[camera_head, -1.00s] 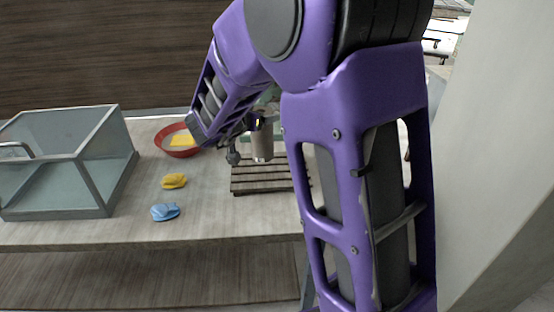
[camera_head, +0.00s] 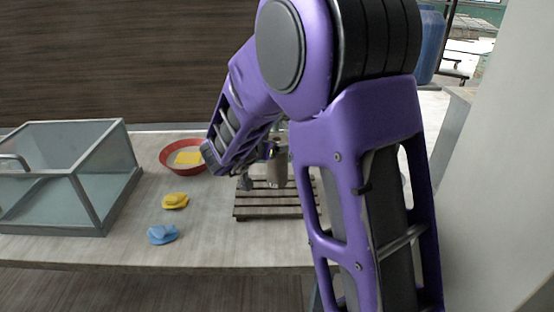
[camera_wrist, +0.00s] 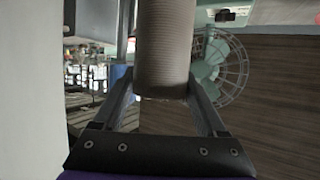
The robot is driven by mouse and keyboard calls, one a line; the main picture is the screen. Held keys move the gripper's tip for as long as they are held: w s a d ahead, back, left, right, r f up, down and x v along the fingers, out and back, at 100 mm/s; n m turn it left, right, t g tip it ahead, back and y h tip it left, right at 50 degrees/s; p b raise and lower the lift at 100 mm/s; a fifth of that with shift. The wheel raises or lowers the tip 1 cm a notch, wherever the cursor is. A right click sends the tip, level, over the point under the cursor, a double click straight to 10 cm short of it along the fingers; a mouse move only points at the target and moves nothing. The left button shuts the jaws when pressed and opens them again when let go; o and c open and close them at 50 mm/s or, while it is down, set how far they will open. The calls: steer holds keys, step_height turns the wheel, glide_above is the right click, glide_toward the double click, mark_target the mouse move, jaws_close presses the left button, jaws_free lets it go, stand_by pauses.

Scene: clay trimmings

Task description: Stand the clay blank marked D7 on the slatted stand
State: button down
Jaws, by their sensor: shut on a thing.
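A grey-beige cylindrical clay blank (camera_head: 277,172) is held upright over the slatted stand (camera_head: 250,212). In the wrist view the blank (camera_wrist: 165,48) fills the space between both fingers. My gripper (camera_wrist: 163,88) is shut on it; in the head view my gripper (camera_head: 270,157) is partly hidden by my purple arm. The blank's lower end overlaps the slats in the picture; I cannot tell whether it touches them. No D7 mark is readable. The stand is dark, lies flat on the table, and its right side is hidden behind my arm.
A glass-sided box (camera_head: 90,205) stands at the left. A red bowl (camera_head: 170,165) holding something yellow is behind the stand's left. A yellow lump (camera_head: 175,201) and a blue lump (camera_head: 163,234) lie left of the stand. A small dark object (camera_head: 247,183) is beside the blank.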

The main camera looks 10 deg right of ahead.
step_height(320, 180, down, 4)
steer(key=shift+r+b, duration=0.2)
steer(key=shift+b, duration=0.3)
steer(key=shift+r, duration=0.1)
jaws_free()
steer(key=shift+f, duration=0.2)
steer(key=shift+r, duration=0.15)
steer(key=shift+s+a+r, duration=0.15)
steer(key=shift+s+a, duration=0.05)
steer(key=p+v, duration=0.2)
steer(key=v, duration=0.9)
steer(key=shift+s, duration=0.15)
steer(key=shift+a, duration=0.1)
